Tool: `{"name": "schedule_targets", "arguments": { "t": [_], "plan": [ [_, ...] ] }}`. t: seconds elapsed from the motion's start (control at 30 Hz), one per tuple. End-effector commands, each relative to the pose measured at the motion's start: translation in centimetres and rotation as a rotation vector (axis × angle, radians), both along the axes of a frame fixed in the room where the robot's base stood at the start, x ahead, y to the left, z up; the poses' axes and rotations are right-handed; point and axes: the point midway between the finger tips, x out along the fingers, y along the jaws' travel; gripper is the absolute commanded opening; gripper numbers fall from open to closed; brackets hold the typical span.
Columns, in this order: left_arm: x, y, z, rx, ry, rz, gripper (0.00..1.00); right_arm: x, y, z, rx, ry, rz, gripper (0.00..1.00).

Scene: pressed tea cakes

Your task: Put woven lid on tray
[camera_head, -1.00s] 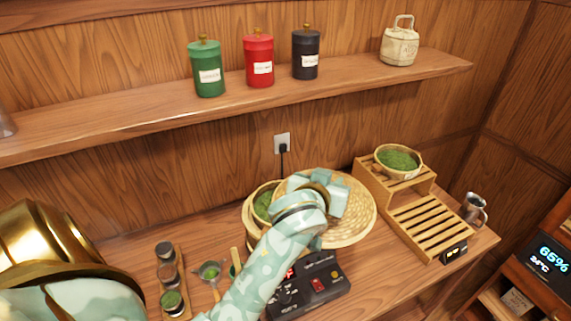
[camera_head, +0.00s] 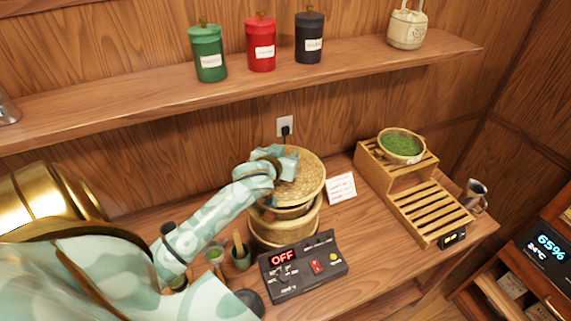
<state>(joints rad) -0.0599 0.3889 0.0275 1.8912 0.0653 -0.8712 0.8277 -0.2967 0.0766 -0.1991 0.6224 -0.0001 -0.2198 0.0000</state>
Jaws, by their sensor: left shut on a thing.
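The round woven lid (camera_head: 313,180) is in my left gripper (camera_head: 284,165), which is shut on its top. The lid is over the woven tray (camera_head: 292,212) in the round bamboo steamer (camera_head: 285,234). It looks slightly tilted, and I cannot tell whether it rests on the tray rim. The lid and my gripper hide the tray's contents. My right gripper is not in view.
A control box (camera_head: 304,266) reading OFF stands in front of the steamer. A white card (camera_head: 342,188) stands to its right. A slatted wooden stand (camera_head: 432,208) holds another woven tray (camera_head: 401,158) of green leaves. Small cups and tools lie at the left.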

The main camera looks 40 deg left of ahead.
Motion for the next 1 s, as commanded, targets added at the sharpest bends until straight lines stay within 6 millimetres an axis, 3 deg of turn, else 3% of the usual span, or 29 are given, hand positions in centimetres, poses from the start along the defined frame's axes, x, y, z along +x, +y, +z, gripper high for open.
{"name": "schedule_targets", "arguments": {
  "t": [0.1, 0.2, 0.97, 1.0],
  "plan": [
    [-0.1, 0.1, -2.2, 0.0, 0.005, -0.001, 0.03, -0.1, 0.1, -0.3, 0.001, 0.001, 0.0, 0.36],
    [0.0, 0.2, -3.2, 0.001, 0.002, -0.001, 0.03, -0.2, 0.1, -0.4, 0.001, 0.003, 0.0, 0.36],
    [0.0, 0.1, -4.4, 0.001, 0.001, 0.0, 0.03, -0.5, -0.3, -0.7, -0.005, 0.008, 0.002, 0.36],
    [0.0, 0.1, -4.4, 0.001, 0.001, 0.0, 0.38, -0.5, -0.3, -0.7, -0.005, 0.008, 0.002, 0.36]
  ]
}}
